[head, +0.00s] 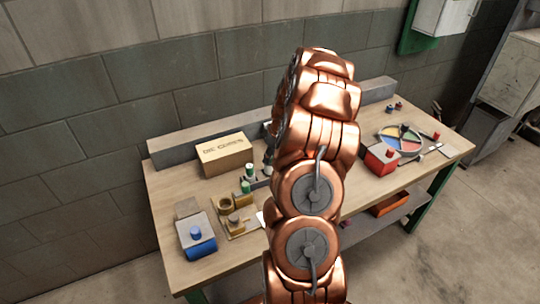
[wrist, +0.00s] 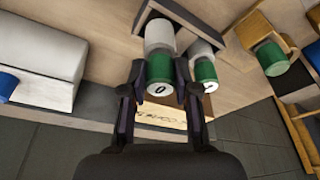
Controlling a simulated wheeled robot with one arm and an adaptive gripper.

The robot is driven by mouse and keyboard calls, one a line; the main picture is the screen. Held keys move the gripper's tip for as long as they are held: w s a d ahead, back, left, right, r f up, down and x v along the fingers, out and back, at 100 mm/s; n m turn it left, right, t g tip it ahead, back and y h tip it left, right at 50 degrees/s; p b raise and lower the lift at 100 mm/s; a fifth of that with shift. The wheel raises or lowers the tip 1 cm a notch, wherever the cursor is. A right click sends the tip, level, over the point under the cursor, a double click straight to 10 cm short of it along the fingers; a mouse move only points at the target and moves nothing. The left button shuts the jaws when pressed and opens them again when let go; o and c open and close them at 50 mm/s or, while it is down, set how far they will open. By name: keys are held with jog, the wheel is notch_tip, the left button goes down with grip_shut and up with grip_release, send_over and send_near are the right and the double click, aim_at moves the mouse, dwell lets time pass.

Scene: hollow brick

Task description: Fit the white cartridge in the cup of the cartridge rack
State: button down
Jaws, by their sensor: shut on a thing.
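I cannot tell which fitting is the cartridge rack. In the head view my copper arm hides most of the gripper; green-topped cartridges (head: 249,170) show left of it.
A cardboard box (head: 224,155) sits behind the work area. A grey block with a blue cylinder (head: 200,247) is at the front left. Brass-coloured fittings (head: 226,205) lie nearby. A red box (head: 381,158) and a coloured round tray (head: 388,135) are at the right.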

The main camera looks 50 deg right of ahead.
jog(key=shift+f+b, duration=1.05)
jog(key=shift+f, duration=0.25)
dwell(0.4)
jog(key=c, duration=0.8)
grip_release()
jog(key=v, duration=1.2)
jog(key=shift+w, duration=0.1)
